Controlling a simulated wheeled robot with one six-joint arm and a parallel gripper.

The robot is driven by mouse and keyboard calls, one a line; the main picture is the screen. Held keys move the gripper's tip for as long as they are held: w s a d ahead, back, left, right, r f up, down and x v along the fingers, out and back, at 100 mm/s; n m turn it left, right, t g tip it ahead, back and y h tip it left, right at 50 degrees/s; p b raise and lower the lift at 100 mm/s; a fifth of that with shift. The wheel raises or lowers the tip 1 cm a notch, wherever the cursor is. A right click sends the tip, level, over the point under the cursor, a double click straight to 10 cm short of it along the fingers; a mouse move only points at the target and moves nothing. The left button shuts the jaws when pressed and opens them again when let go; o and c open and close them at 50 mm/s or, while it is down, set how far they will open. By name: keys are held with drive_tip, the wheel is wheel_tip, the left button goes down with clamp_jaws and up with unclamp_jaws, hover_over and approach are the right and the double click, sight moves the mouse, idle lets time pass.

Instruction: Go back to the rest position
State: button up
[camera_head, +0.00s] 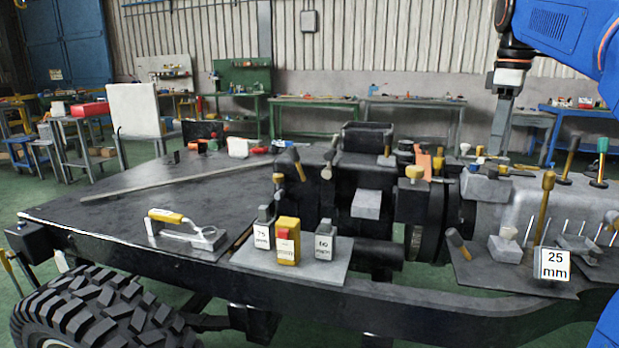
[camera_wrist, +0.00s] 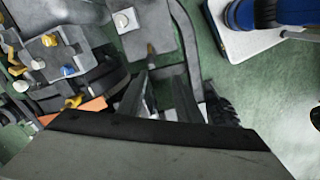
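My gripper (camera_head: 498,148) hangs at the upper right of the head view, fingers down, above the engine end of the chassis. It is seen edge-on there. In the wrist view my gripper (camera_wrist: 163,82) shows two grey fingers apart, with nothing visible held between them. The fingertips look clear of the parts below. The black chassis frame (camera_head: 110,210) stretches across the head view. A grey block labelled 25 mm (camera_head: 553,263) sits at its right end.
A grey plate (camera_head: 333,270) carries labelled blocks, one of them yellow (camera_head: 287,242). A yellow-handled tool (camera_head: 185,230) lies to the left. Upright tools (camera_head: 545,205) stand near the grey engine housing. Workbenches (camera_head: 310,102) line the back wall. The air around my gripper looks clear.

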drive_tip(key=s+a+f+m+t, duration=0.1)
drive_tip(key=s+a+f+m, duration=0.2)
drive_tip(key=s+f, duration=0.6)
drive_tip(key=s+a+f+m+t, duration=0.1)
drive_tip(key=s+a+f+m, duration=0.2)
drive_tip(key=f, duration=1)
drive_tip(key=s+a+f+m+t, duration=0.2)
drive_tip(key=s+a+f+m, duration=0.2)
drive_tip(key=s+f, duration=0.7)
drive_tip(key=s+a, duration=0.2)
drive_tip(key=s, duration=0.1)
drive_tip(key=shift+s+a+f, duration=0.15)
drive_tip(key=shift+s+f, duration=0.1)
drive_tip(key=shift+s, duration=0.05)
